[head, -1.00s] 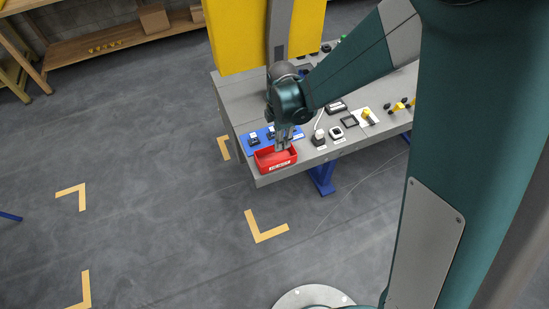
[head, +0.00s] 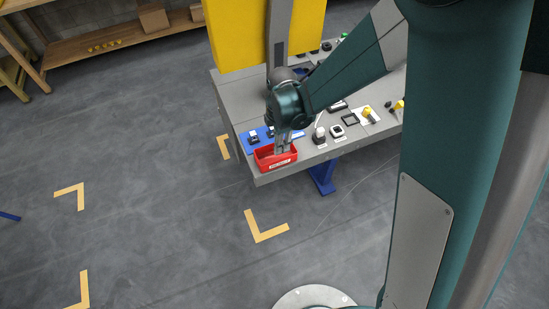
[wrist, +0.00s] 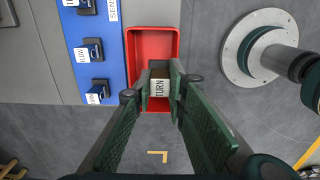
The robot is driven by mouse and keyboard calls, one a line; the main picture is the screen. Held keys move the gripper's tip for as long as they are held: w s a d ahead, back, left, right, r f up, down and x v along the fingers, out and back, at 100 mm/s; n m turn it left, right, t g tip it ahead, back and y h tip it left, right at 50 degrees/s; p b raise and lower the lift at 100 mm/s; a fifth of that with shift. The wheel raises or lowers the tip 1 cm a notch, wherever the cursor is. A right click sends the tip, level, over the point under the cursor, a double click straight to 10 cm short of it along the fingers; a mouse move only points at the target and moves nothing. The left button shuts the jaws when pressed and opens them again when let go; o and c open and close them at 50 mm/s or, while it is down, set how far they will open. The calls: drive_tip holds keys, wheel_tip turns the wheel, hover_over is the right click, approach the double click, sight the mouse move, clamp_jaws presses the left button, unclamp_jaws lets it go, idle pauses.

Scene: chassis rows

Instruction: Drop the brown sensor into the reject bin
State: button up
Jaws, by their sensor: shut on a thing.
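The red bin (head: 263,165) sits at the near left corner of the grey bench, with a white label on its front. It also shows in the wrist view (wrist: 150,45), and the part of its inside I can see is empty. My gripper (wrist: 160,84) is shut on a small brown sensor (wrist: 160,73) with a white label, partly readable as "TURN". The fingers hide its sides. In the head view my gripper (head: 283,149) points down at the bin, over its right part. The sensor cannot be made out there, and its height above the bin floor is unclear.
A blue tray (wrist: 113,65) with several dark labelled parts lies beside the bin. Black and yellow parts stand farther right on the bench (head: 235,95). A yellow block (head: 230,40) hides some of the bench's back. Open floor lies in front of the bench.

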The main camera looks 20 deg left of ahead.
drive_tip(key=shift+f+b, duration=0.55)
drive_tip(key=shift+f, duration=0.85)
drive_tip(key=o, duration=1)
drive_tip(key=shift+r, duration=0.1)
drive_tip(key=shift+r, duration=5.9)
drive_tip(key=shift+d, duration=0.1)
